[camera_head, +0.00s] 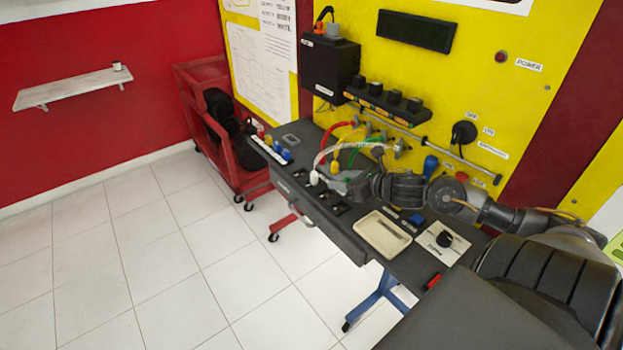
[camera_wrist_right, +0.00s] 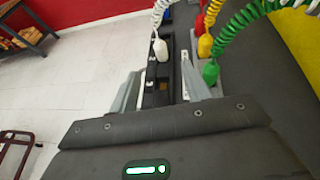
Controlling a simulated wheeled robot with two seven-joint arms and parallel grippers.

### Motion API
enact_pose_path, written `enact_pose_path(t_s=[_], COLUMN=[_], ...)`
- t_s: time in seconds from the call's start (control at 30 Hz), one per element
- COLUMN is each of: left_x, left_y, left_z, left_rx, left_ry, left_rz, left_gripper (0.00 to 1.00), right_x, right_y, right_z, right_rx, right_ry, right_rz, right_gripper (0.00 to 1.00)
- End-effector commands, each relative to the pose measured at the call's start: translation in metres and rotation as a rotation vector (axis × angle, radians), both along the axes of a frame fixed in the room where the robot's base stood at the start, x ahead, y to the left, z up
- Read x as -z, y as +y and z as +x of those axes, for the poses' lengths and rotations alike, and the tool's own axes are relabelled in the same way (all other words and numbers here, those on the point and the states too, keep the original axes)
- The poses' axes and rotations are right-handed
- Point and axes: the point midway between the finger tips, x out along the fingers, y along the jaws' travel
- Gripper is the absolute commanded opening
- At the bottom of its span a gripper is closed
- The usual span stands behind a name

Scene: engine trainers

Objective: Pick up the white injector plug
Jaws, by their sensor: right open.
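The white injector plug (camera_head: 314,178) hangs on a white coiled cable near the front side of the dark bench. In the right wrist view the white plug (camera_wrist_right: 160,49) is ahead of the fingertips, roughly in line with the gap between them. My right gripper (camera_head: 338,183) reaches in from the right over the bench, just right of the white plug. Its two fingers (camera_wrist_right: 158,78) are apart with nothing between them. My left gripper is not in view.
A green plug (camera_wrist_right: 210,72) and a yellow plug (camera_wrist_right: 205,45) on coiled cables hang close to the right finger. A red cart (camera_head: 235,160) stands beyond the bench's far end.

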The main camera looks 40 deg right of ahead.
Motion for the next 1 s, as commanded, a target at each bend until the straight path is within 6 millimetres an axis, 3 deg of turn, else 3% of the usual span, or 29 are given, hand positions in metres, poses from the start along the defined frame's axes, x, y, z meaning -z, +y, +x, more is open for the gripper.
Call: enact_pose_path(t_s=[0.23, 0.4, 0.6, 0.77, 1.0], left_x=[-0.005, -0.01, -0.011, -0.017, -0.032], left_y=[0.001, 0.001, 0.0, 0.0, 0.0], left_z=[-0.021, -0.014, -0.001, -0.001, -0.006], left_rx=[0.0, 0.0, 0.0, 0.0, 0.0], left_ry=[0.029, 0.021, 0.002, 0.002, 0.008], left_rz=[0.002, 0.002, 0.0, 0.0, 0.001], left_gripper=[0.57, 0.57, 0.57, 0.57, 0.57], right_x=[0.007, 0.016, 0.021, 0.022, 0.039], right_y=[0.004, 0.005, 0.006, 0.006, 0.008], right_z=[0.027, 0.043, 0.048, 0.054, 0.084], right_rx=[0.001, 0.005, 0.005, 0.006, 0.008], right_ry=[-0.003, -0.002, 0.0, 0.0, -0.001], right_rz=[0.005, 0.006, 0.003, 0.007, 0.009], right_gripper=[0.48, 0.48, 0.48, 0.48, 0.48])
